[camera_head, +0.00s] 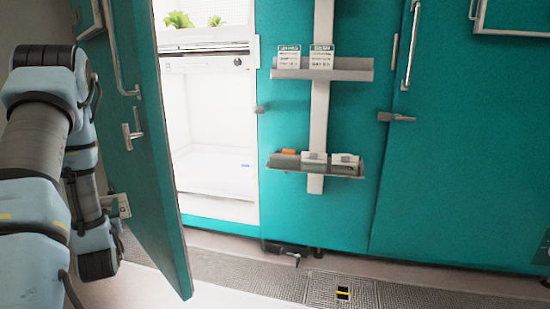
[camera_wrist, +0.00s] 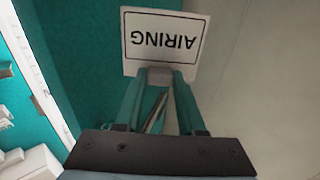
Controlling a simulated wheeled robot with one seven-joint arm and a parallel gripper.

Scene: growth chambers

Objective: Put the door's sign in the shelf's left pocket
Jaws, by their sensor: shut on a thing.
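The sign (camera_wrist: 163,42) is a white plate with a black border and the word AIRING, upside down in the wrist view. My gripper (camera_wrist: 158,76) is shut on its edge, and the plate sticks out beyond the fingertips. In the head view my arm hangs at the left beside the open teal door (camera_head: 150,130); I cannot make out the gripper or the sign there. The upper shelf (camera_head: 340,75) on the pale post carries two printed cards, left (camera_head: 288,57) and right (camera_head: 321,57). The lower shelf (camera_head: 285,162) holds an orange item and two white items. I cannot tell which part is the left pocket.
The open door stands between my arm and the shelves. Behind it is a white chamber interior (camera_head: 215,130) with plants at the top. A closed teal door (camera_head: 460,150) with a handle is at the right. The floor in front has a grating (camera_head: 250,277).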

